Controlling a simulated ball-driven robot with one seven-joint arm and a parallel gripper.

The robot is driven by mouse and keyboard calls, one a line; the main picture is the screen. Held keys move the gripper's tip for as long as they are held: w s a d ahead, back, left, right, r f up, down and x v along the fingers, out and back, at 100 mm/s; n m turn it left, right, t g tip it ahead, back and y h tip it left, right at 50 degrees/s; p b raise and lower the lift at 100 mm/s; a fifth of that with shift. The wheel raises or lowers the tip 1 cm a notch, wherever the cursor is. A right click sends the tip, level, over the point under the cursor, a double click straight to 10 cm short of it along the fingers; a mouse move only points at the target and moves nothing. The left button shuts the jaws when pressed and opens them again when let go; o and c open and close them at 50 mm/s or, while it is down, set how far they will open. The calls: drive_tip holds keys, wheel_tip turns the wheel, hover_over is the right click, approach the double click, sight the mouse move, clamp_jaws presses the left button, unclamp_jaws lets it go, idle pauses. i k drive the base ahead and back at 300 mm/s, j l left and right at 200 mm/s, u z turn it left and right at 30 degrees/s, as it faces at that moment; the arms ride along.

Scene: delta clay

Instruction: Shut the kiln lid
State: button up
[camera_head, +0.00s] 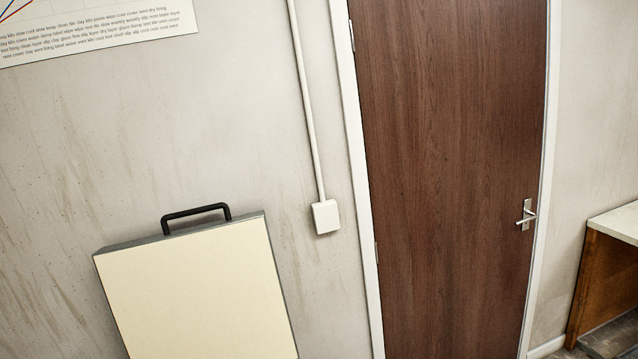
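What looks like the kiln lid (203,295) stands raised at the lower left of the head camera view. It is a flat cream panel with a grey edge, tilted in the picture. A black bar handle (196,213) sits on its top edge. The lower part of the lid and the kiln body are cut off by the bottom of the picture. My gripper is not in view, so its distance from the handle does not show.
A closed dark brown door (445,180) with a metal lever handle (526,214) is right of the lid. A white wall box (325,216) with a conduit is between them. A bench (612,265) stands at the right edge. A printed poster (95,30) hangs upper left.

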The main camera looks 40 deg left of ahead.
sight(213, 290)
drive_tip(key=i+l+z, duration=0.25)
drive_tip(key=i, duration=0.2)
drive_tip(key=i+z, duration=0.25)
drive_tip(key=i, duration=0.15)
drive_tip(key=i+j+u, duration=0.1)
drive_tip(key=i+u, duration=0.5)
drive_tip(key=u, duration=0.2)
drive_tip(key=i+l+u, duration=0.15)
drive_tip(key=i+u, duration=0.15)
drive_tip(key=u, duration=0.15)
drive_tip(key=i+j+u, duration=0.15)
drive_tip(key=i+u, duration=0.55)
drive_tip(key=u, duration=0.15)
drive_tip(key=i+u, duration=0.4)
drive_tip(key=i, duration=0.45)
